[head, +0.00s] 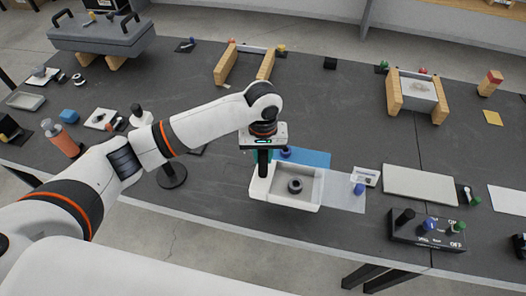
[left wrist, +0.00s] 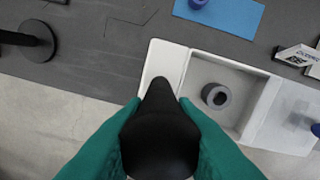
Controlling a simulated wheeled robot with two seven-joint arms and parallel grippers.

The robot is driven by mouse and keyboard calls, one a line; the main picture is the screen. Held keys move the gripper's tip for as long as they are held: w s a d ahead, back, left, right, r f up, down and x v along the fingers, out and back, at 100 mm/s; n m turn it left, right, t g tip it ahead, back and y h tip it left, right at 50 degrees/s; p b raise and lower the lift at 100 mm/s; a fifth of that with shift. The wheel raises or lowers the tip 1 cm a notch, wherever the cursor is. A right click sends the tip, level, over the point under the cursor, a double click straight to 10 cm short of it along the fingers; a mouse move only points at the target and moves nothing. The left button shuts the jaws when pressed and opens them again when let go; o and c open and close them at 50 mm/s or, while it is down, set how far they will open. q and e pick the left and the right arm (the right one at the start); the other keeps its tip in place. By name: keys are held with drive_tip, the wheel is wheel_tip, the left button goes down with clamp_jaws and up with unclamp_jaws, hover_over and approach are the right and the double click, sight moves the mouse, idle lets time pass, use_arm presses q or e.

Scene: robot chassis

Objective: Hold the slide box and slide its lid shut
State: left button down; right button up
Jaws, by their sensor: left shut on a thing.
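The white slide box (head: 315,192) lies near the front edge of the table, with a dark grey ring (head: 295,185) inside. Its clear lid (head: 340,200), with a blue knob (head: 360,188), sticks out to the right, so the box's inside shows open from above. In the left wrist view the box (left wrist: 240,134), the ring (left wrist: 216,96) and part of the lid (left wrist: 290,125) show. My left gripper (head: 263,160) is above the box's left end. Its green fingers close around a black upright handle (left wrist: 160,130) at the box's white end tab. My right gripper is not in view.
A blue mat (head: 310,158) with a dark blue knob (head: 286,153) lies behind the box. A small white block (head: 366,176) stands near the lid. A grey plate (head: 420,184) and a black switch panel (head: 425,229) are further right. A black stand (head: 172,176) is left.

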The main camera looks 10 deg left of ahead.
sight(263, 176)
use_arm(q)
drive_tip(key=shift+f+b, duration=0.9)
drive_tip(key=shift+f, duration=4.1)
drive_tip(key=shift+f+p, duration=0.1)
drive_tip(key=shift+p, duration=0.3)
drive_tip(key=shift+s+f, duration=0.2)
